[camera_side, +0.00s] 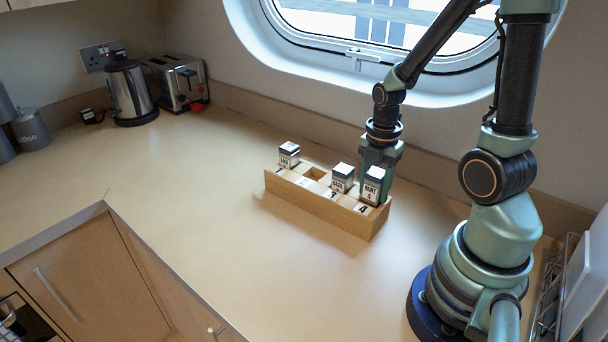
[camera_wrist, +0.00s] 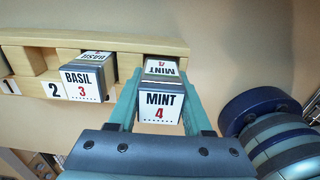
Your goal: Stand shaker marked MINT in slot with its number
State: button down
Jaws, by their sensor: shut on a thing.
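The BASIL shaker (camera_wrist: 84,86), numbered 3, stands in the slot beside MINT. Another shaker (camera_side: 289,154) stands at the rack's far left end. An empty slot (camera_side: 318,174) lies between them. A kettle (camera_side: 131,92) and toaster (camera_side: 176,80) are far back left. The counter in front is clear.

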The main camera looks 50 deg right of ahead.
aim_at(376, 172)
jog(key=shift+f, duration=0.2)
jog(key=shift+r, duration=0.9)
dwell(0.5)
jog(key=shift+f, duration=0.9)
dwell(1.2)
jog(key=shift+r, duration=0.6)
grip_release()
dwell(0.4)
jog(key=shift+r, duration=3.5)
